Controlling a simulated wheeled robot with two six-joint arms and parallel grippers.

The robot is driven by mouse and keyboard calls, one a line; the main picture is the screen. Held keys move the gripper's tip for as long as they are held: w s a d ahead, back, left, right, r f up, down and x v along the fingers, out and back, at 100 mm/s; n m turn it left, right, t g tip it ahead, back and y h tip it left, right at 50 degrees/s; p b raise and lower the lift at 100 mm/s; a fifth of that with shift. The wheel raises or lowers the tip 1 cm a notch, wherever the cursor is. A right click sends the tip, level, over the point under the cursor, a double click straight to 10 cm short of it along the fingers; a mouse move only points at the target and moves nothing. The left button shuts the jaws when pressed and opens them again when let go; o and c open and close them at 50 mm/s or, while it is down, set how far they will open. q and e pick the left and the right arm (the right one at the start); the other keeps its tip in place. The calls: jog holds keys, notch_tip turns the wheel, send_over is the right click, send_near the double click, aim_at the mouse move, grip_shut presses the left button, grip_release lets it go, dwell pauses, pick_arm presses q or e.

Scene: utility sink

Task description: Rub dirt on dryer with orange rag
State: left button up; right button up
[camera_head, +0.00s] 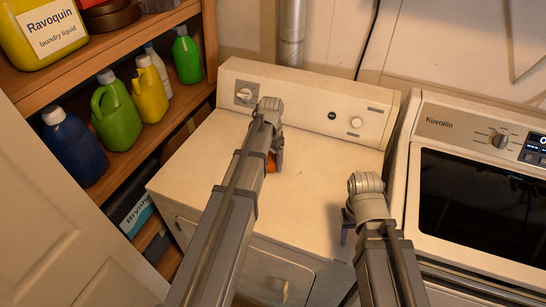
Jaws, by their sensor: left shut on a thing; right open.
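The dryer (312,188) is white with a control panel along its back edge, and its flat top fills the middle of the head view. A small part of the orange rag (271,163) shows at my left gripper (274,158), which is shut on it over the dryer top. My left arm hides most of the rag and the gripper, and I cannot tell whether the rag touches the surface. My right gripper (346,226) is open and empty near the dryer's front right edge, partly hidden by its own wrist. Faint dark specks show on the dryer top; I cannot clearly make out the dirt.
A wooden shelf (135,170) with several bottles and jugs stands on the left. A second appliance (480,185) with a dark window stands close on the right. A metal duct (291,35) and a black cable rise behind the dryer. A pale door (60,220) is at lower left.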

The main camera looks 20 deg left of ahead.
pick_arm(q)
jog(key=shift+s, duration=0.85)
pick_arm(e)
jog(key=shift+f, duration=0.1)
pick_arm(q)
jog(key=shift+s+a, duration=0.1)
jog(key=shift+s, duration=1.65)
jog(key=shift+r, duration=0.1)
pick_arm(e)
jog(key=shift+r, duration=0.2)
pick_arm(q)
notch_tip(320, 180, up, 6)
jog(key=p, duration=0.6)
pick_arm(e)
notch_tip(320, 180, up, 6)
jog(key=shift+f, duration=0.1)
pick_arm(q)
notch_tip(320, 180, up, 3)
jog(key=p, duration=0.3)
pick_arm(e)
notch_tip(320, 180, up, 3)
jog(key=shift+r, duration=0.1)
